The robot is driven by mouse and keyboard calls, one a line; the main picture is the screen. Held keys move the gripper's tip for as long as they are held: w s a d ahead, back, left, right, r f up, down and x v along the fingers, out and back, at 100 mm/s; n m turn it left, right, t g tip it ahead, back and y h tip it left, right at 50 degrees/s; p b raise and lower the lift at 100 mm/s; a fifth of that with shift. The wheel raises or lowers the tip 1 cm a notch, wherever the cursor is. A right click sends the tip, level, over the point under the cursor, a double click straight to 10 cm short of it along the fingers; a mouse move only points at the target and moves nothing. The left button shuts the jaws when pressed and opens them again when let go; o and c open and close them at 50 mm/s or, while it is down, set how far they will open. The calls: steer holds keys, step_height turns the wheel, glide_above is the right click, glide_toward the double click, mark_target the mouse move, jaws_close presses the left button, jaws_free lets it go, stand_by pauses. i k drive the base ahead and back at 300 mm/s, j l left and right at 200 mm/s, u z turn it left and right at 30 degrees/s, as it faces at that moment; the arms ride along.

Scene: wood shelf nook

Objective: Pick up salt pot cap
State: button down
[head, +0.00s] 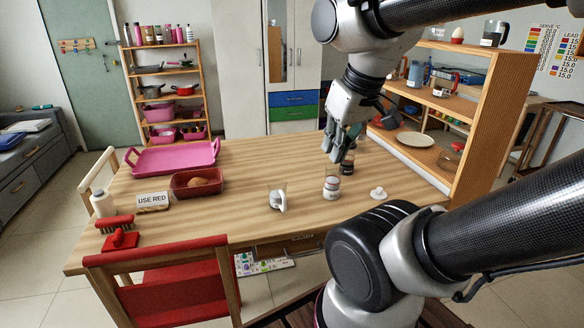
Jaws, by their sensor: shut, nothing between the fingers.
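A small white cap with a knob (378,193) lies on the wooden table, right of a clear jar with a white label (332,187). This cap looks like the salt pot cap; no lettering on it can be read. My gripper (338,156) points down over the table, shut and empty. Its fingertips appear just above and behind the labelled jar, up and left of the cap, apart from the cap. Whether the fingers touch the jar cannot be told. A second jar with dark contents (348,166) stands behind, partly hidden by the gripper.
A glass mug (278,199) stands left of the labelled jar. A red-brown dish (197,183), pink tray (172,157) and "USE RED" sign (153,200) lie farther left. A wooden shelf (488,115) borders the table's right side. The table's front middle is clear.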

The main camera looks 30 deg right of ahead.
mark_target(378, 195)
steer(key=z, duration=1.35)
